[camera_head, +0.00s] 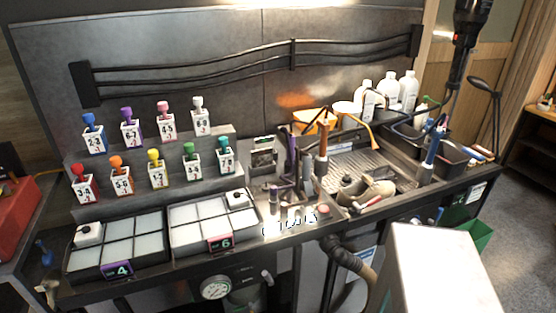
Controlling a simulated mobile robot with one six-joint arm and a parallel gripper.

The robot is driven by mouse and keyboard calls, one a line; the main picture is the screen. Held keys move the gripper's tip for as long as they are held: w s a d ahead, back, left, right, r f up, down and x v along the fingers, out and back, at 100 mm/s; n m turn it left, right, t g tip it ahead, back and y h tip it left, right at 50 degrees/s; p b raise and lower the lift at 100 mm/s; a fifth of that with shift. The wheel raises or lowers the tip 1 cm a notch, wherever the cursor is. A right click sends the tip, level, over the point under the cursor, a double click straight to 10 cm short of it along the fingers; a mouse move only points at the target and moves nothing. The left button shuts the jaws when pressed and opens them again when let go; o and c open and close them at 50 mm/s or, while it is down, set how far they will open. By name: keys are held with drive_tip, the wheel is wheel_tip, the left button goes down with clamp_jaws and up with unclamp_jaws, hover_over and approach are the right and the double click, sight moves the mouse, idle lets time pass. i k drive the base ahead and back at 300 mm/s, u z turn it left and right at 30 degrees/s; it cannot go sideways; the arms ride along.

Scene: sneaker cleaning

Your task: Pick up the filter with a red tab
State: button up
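Two black-framed trays with pale square panels sit at the front left of the bench. The right one (172,243) carries a red-pink tab (220,243) marked 6 on its front edge. This looks like the filter with a red tab, though I cannot tell for certain. The left one (72,272) carries a purple tab (117,269) marked 4. A small white block with a black knob (238,199) sits on the right tray's back right corner, and a similar one (88,235) is on the left tray. My gripper is not in view.
Numbered holders with coloured tops stand on a stepped rack (150,185) behind the trays. Brushes and tools (290,185) crowd the bench right of them. A sneaker (368,192) and white bottles (408,90) are farther right. A gauge (215,287) is below the front edge.

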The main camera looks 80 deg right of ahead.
sight(259, 158)
drive_tip(key=z, duration=1.1)
drive_tip(key=k, duration=0.6)
drive_tip(key=u, duration=0.05)
drive_tip(key=i, duration=0.55)
drive_tip(key=u, duration=0.3)
